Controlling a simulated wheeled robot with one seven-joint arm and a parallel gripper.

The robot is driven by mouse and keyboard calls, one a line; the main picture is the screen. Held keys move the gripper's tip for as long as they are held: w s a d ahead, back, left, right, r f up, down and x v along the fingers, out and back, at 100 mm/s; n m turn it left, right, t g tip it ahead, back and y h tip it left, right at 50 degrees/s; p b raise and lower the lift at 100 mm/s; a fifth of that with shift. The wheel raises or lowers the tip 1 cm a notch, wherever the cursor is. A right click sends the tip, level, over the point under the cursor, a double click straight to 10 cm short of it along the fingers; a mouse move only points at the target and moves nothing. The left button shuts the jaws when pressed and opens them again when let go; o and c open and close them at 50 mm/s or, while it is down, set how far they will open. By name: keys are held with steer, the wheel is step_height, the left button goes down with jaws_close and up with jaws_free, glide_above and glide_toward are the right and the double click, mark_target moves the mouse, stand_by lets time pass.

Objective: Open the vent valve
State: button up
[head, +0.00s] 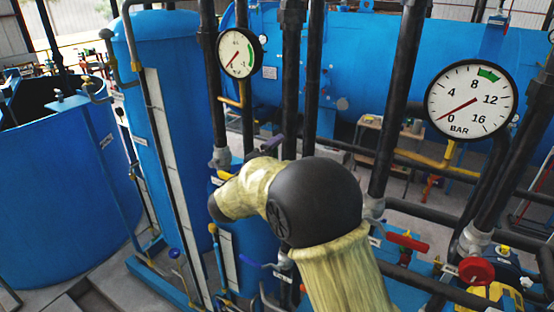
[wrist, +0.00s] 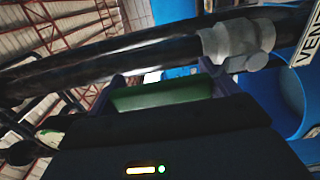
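A white label (wrist: 304,40) reading "VENT", cut off by the frame, shows at the right edge of the wrist view. It is beside a grey fitting (wrist: 238,45) on a thick black pipe (wrist: 120,62). The dark body of my gripper fills the lower wrist view, close in front of the pipe. A green bar (wrist: 160,94) with dull purple pieces at its ends lies between them. I cannot tell whether it touches anything.
A gauge (head: 470,100) marked BAR reads near zero; a smaller gauge (head: 239,53) hangs left. Black vertical pipes stand around my arm. A red lever (head: 407,242) and a red knob (head: 476,270) are at lower right. Blue tanks (head: 65,190) stand left and behind.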

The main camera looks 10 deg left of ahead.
steer(key=shift+o, duration=1.3)
steer(key=shift+a, duration=0.15)
steer(key=shift+f, duration=0.1)
steer(key=b+v, duration=0.7)
steer(key=v, duration=1)
steer(key=shift+b, duration=0.35)
steer(key=shift+s+f, duration=0.1)
steer(key=w+d+f+m+y+b, duration=0.1)
steer(key=w+d+f+y+b, duration=0.3)
steer(key=w, duration=0.4)
steer(key=d+f+m+g+y+b, duration=0.25)
steer(key=d+f+y, duration=0.25)
steer(key=d+f, duration=0.45)
steer(key=s+d+f+m+g+h+b, duration=0.2)
steer(key=s+d+f+m+g, duration=0.8)
steer(key=s+d+f, duration=0.8)
step_height(320, 180, down, 2)
steer(key=shift+s+f+g+b, duration=0.25)
steer(key=shift+s+g+b, duration=0.45)
steer(key=shift+s, duration=0.3)
